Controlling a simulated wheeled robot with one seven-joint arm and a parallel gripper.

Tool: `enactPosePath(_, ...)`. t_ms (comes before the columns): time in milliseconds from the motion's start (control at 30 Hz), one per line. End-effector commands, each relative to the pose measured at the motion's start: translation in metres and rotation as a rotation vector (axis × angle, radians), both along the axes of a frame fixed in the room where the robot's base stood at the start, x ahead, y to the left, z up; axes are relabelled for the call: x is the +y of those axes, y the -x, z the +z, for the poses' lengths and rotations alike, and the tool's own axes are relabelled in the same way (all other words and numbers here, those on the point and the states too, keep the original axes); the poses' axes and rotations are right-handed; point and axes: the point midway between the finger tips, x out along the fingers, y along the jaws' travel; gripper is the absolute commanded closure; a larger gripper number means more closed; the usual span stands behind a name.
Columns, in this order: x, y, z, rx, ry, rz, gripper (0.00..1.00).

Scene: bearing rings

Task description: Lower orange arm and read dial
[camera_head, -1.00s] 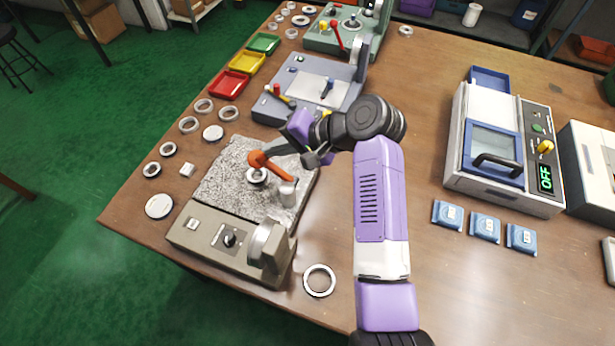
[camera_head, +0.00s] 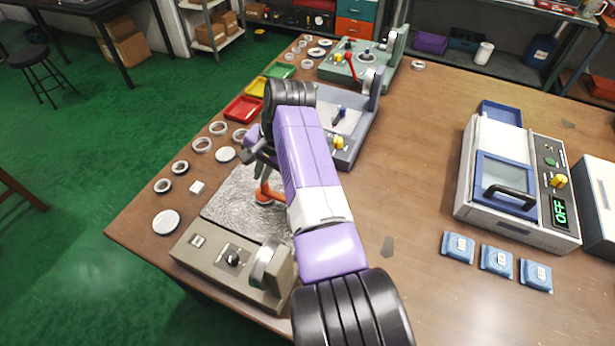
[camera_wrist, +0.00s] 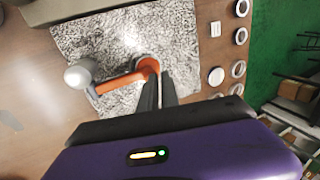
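The orange arm (camera_head: 266,192) reaches over the speckled stone plate (camera_head: 228,208) of the front beige gauge. In the wrist view the orange arm (camera_wrist: 125,80) runs from a pale post (camera_wrist: 80,74) to a rounded tip, with a pale ring partly visible beneath the tip. My gripper (camera_wrist: 160,76) has its two dark fingers close together, with only a sliver between them, at the tip of the arm. Contact is unclear. In the head view my own arm hides most of the gripper. The round dial (camera_head: 264,266) on the beige base (camera_head: 225,262) is seen nearly edge-on, so its reading is not legible.
Loose rings (camera_head: 202,145) and pale discs lie left of the plate. Red (camera_head: 243,108), yellow and green trays stand behind. Grey-blue (camera_head: 350,150) and green (camera_head: 340,68) gauges stand farther back. A machine showing OFF (camera_head: 520,185) and blue packets (camera_head: 497,261) are right; mid-table is mostly clear.

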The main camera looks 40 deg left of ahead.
Motion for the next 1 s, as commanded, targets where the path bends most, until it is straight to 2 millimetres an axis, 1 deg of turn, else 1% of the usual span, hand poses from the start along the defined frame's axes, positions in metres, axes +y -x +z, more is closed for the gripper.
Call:
enactPosePath(33,0.0,0.001,-0.006,0.0,0.0,0.0,1.0)
enactPosePath(100,0.0,0.002,-0.007,0.0,0.0,0.0,1.0)
enactPosePath(500,-0.001,0.003,-0.012,0.002,0.003,0.002,1.0)
enactPosePath(600,-0.001,0.003,-0.011,0.003,0.004,0.002,1.0)
enactPosePath(667,-0.002,0.003,-0.007,0.003,0.004,0.001,1.0)
enactPosePath(767,-0.003,0.0,0.004,0.002,0.003,0.001,1.0)
enactPosePath(1000,-0.011,-0.011,0.045,-0.002,-0.004,-0.004,1.0)
